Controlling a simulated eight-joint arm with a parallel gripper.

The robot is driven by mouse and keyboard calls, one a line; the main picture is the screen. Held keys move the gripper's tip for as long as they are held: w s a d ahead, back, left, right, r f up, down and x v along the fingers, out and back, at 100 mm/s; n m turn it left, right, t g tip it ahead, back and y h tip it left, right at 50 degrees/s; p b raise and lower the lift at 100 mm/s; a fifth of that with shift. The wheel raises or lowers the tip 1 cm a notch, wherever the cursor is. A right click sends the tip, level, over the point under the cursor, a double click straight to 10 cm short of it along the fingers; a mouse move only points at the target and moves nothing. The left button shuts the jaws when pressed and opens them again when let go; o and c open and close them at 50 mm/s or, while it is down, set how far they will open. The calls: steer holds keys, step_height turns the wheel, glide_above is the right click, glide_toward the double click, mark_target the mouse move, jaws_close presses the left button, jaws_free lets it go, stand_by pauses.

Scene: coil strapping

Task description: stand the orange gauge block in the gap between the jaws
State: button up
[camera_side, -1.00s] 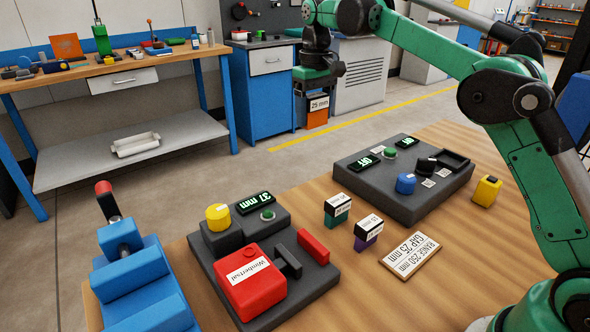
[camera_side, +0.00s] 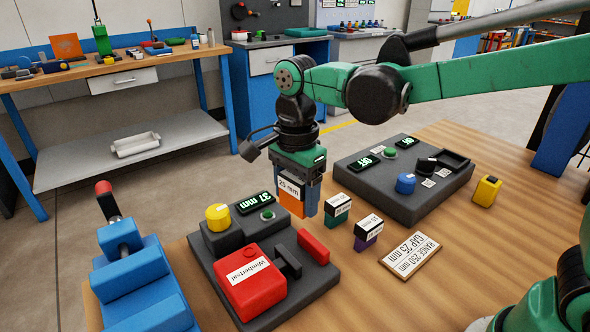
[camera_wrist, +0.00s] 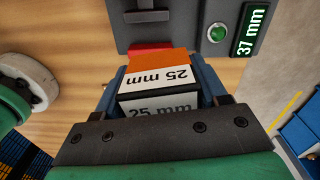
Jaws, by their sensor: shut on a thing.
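My gripper (camera_side: 301,183) is shut on the orange gauge block (camera_side: 291,199), labelled 25 mm, and holds it in the air just behind and above the jaw device's right end. In the wrist view the orange block (camera_wrist: 158,67) sits between the fingers with its 25 mm label showing. The jaw device has a dark base (camera_side: 311,293), a red body (camera_side: 249,284) marked Wimbertsal, a dark jaw (camera_side: 287,263) and a red jaw (camera_side: 313,244), with a gap between them. Its display (camera_side: 254,203) reads 37 mm, also in the wrist view (camera_wrist: 252,30).
A teal block (camera_side: 336,218) and a purple block (camera_side: 367,234) stand right of the device. A card (camera_side: 410,257) reads GAP 25 mm. A dark control box (camera_side: 407,205) stands behind them, a yellow item (camera_side: 486,191) beside it. A blue vise (camera_side: 140,285) is at left.

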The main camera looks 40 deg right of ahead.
mark_target(299, 260)
steer(key=shift+s+a+f+m, duration=0.15)
steer(key=shift+s+f+m, duration=0.05)
steer(key=shift+s+m, duration=0.2)
steer(key=shift+s+a+f+m, duration=0.2)
steer(key=shift+s+m, duration=0.1)
steer(key=shift+s, duration=0.15)
steer(key=shift+f, duration=4.3)
steer(key=shift+f, duration=0.2)
steer(key=o, duration=1.5)
steer(key=shift+r, duration=0.1)
